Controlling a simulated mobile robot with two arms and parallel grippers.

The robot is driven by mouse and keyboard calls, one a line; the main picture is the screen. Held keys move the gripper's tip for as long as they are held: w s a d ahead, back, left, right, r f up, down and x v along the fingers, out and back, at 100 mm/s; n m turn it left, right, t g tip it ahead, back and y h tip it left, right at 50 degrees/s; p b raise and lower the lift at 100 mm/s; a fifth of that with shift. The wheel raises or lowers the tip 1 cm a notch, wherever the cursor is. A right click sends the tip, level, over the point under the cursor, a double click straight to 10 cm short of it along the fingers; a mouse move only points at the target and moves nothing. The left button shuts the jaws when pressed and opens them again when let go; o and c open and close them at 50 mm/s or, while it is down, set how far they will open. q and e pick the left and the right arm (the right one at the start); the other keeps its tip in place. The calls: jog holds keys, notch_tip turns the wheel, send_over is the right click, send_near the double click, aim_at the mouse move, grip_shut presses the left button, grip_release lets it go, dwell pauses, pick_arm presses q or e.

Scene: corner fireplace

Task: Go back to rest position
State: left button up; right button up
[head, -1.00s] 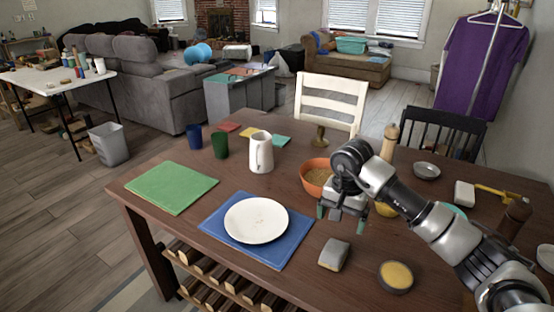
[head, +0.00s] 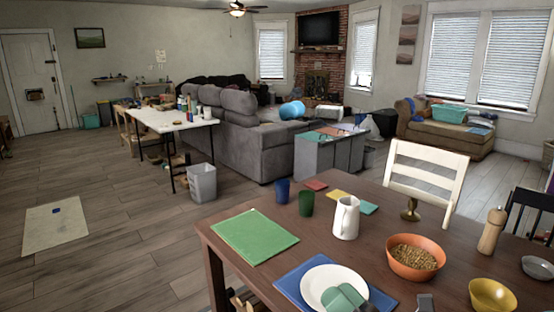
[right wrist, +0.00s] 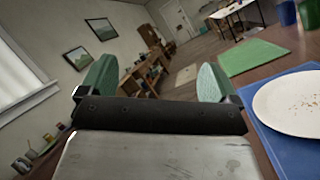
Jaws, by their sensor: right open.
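My right gripper (head: 346,298) shows at the bottom edge of the head view, its green fingertips in front of the white plate. The rest of it is cut off by the frame. In the right wrist view its two green fingers (right wrist: 155,82) stand wide apart with nothing between them. The white plate (head: 316,280), with crumbs on it in the wrist view (right wrist: 296,100), lies on a blue placemat (head: 289,283). My left gripper is not in view.
The wooden table (head: 375,245) holds a white pitcher (head: 346,218), an orange bowl of grain (head: 414,258), a yellow bowl (head: 492,295), a pepper mill (head: 491,232) and a green placemat (head: 254,236). A white chair (head: 426,175) stands behind. The floor to the left is open.

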jog(key=s+d+f+m+g+h, duration=0.1)
jog(key=s+d+f+m+h, duration=0.2)
jog(key=d+f+m+h, duration=0.7)
jog(key=s+f+m+g+h, duration=0.25)
jog(key=m+h, duration=0.35)
jog(key=m, duration=1)
jog(key=s+f+m+g+y, duration=0.1)
jog(key=s+f+m+g, duration=0.35)
jog(key=s, duration=0.45)
jog(key=s+f+m+g+y, duration=0.1)
jog(key=s+f+m+g, duration=0.2)
jog(key=s+f+g, duration=0.35)
jog(key=s+f+p, duration=0.2)
jog(key=f, duration=0.9)
jog(key=s+f+p, duration=0.1)
jog(key=s+f, duration=0.1)
jog(key=f, duration=0.9)
jog(key=s+d+f+g+p, duration=0.1)
jog(key=s+d+f+p, duration=0.1)
jog(key=s+f, duration=1.1)
jog(key=s, duration=0.2)
jog(key=shift+s+g+p, duration=0.35)
jog(key=shift+s, duration=0.05)
jog(key=shift+f, duration=0.1)
